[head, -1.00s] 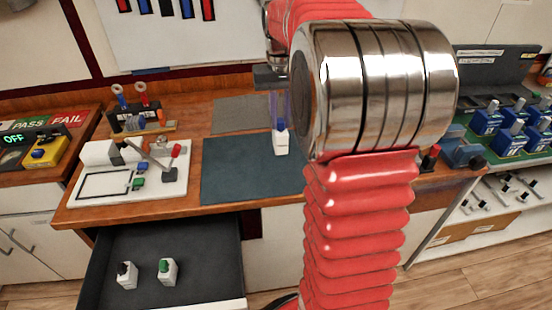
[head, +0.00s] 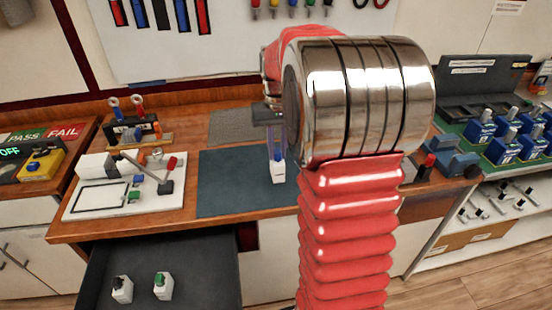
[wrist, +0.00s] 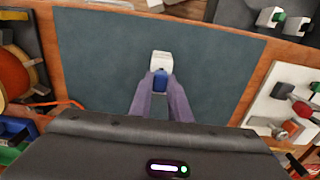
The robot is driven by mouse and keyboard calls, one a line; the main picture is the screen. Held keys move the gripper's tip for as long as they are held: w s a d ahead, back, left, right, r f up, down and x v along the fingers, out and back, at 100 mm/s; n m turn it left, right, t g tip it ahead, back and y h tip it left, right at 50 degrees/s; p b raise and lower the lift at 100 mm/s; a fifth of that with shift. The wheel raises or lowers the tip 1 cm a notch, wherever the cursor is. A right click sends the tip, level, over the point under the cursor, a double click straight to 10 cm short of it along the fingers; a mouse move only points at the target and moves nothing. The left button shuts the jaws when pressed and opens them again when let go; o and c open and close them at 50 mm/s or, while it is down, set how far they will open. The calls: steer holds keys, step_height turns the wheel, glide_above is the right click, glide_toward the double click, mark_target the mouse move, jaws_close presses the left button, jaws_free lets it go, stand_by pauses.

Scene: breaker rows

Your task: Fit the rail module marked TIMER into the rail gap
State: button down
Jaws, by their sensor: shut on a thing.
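A white rail module with a blue knob (head: 279,173) is over the dark green mat (head: 235,185) on the workbench. My gripper (head: 277,152) is shut on its blue knob. In the wrist view the module's white body (wrist: 161,61) shows just beyond my fingertips (wrist: 160,82), over the mat's middle. Whether it touches the mat I cannot tell, and no TIMER marking is readable. Two other white modules, one with a black knob (head: 122,290) and one with a green knob (head: 163,287), stand in the open drawer. I cannot make out the rail gap.
A white board (head: 85,206) with a red-handled lever stands left of the mat. Behind it is a stand with blue-handled tools (head: 134,130). Blue breaker units (head: 502,150) stand in rows at right. The open drawer (head: 200,260) juts out in front. The mat's left part is clear.

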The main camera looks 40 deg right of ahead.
steer(key=shift+f, duration=1.65)
steer(key=shift+f, duration=0.1)
steer(key=c, duration=1.7)
jaws_free()
steer(key=shift+o, duration=0.2)
step_height(320, 180, up, 12)
steer(key=shift+r, duration=0.1)
steer(key=shift+a, duration=0.1)
